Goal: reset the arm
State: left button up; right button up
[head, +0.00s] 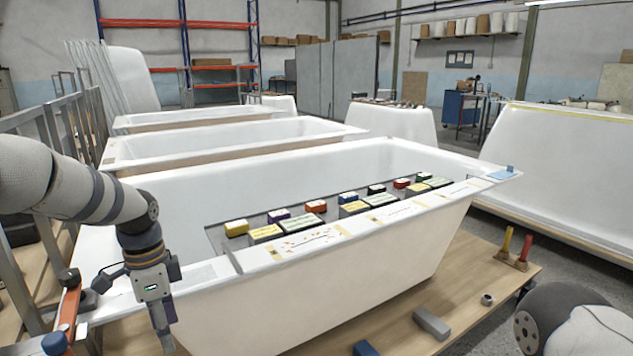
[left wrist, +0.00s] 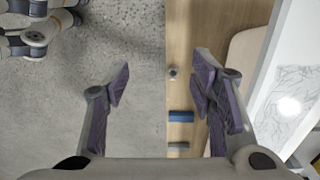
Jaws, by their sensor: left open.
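My left arm comes in from the left in the head view. My left gripper (head: 163,318) hangs pointing down at the near left end of the front white bathtub shell (head: 350,255). In the left wrist view the two purple-padded fingers of the left gripper (left wrist: 160,88) are spread wide, with only floor and table edge between them. Nothing is held. Part of my right arm shows at the lower right of the head view, but its gripper is out of the picture.
The wooden table (head: 400,345) carries a grey block (head: 431,323), a blue block (head: 366,348), a small metal ring (head: 487,299) and yellow and red handles (head: 516,245). Coloured boxes (head: 315,206) line the tub. Metal railing (head: 60,130) stands at left.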

pick_arm(q)
jog(key=s+d+f+n+g, duration=0.1)
jog(key=s+d+f+n, duration=0.15)
jog(key=s+f, duration=0.7)
jog(key=s+d+f+n, duration=0.2)
jog(key=s+f+n, duration=0.1)
jog(key=s+f, duration=0.6)
jog(key=s+f+n, duration=0.1)
jog(key=s+n, duration=0.6)
jog(key=s, duration=1.8)
jog(key=shift+s+a+g, duration=0.25)
jog(key=shift+a+g, duration=0.1)
jog(key=shift+g, duration=0.05)
